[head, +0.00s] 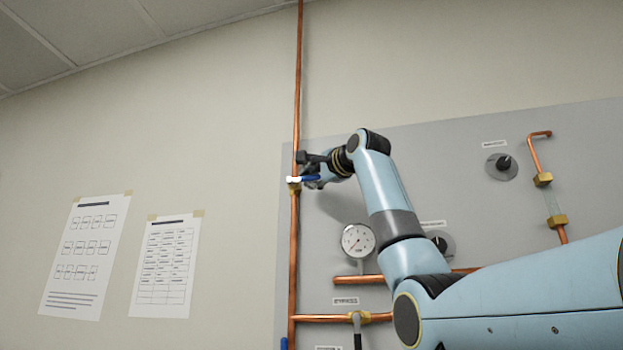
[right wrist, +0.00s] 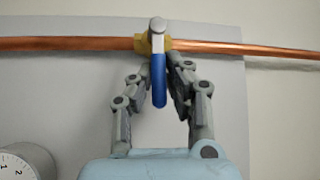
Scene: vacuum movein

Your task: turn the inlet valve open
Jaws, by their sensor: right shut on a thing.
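The inlet valve is a brass body (head: 294,188) on a vertical copper pipe (head: 295,240), with a blue lever handle (head: 310,178) pointing right, across the pipe. In the right wrist view the brass body (right wrist: 140,43) and the blue handle (right wrist: 158,82) show at the centre, the handle at right angles to the pipe (right wrist: 70,44). My right gripper (head: 312,178) is at the handle, and in the right wrist view its fingers (right wrist: 160,80) close on the handle from both sides. My left gripper is not in view.
A grey panel (head: 470,130) carries a round gauge (head: 358,240), a dark knob (head: 502,166) and another knob (head: 438,243) partly behind my arm. A lower valve (head: 357,318) sits on a horizontal pipe. Papers (head: 85,256) hang on the wall at left.

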